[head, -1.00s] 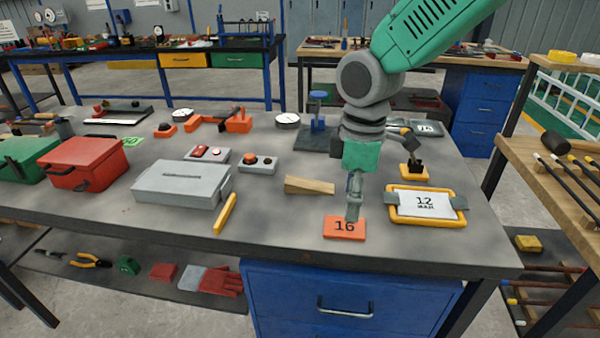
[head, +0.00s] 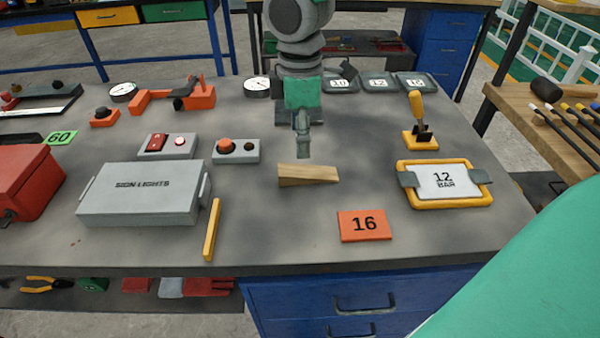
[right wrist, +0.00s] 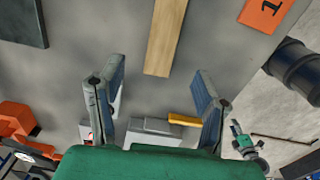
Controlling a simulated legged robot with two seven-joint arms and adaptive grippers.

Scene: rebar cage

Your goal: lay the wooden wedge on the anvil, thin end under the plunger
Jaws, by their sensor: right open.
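The wooden wedge (head: 308,176) lies flat on the grey bench. In the right wrist view the wedge (right wrist: 165,38) lies ahead of the fingers, lined up with the gap between them. My right gripper (head: 303,150) is open and empty, at the wedge's far side in the head view; its two fingers (right wrist: 158,78) stand well apart in the wrist view. The press with the anvil and plunger is mostly hidden behind my right arm; a dark edge of its base (head: 282,118) shows.
An orange 16 card (head: 364,225) lies near the front. A yellow-framed 12 BAR plate (head: 444,183) is to the right, a grey SIGN LIGHTS box (head: 140,195) and yellow bar (head: 212,230) to the left. A button box (head: 236,151) stands near the wedge.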

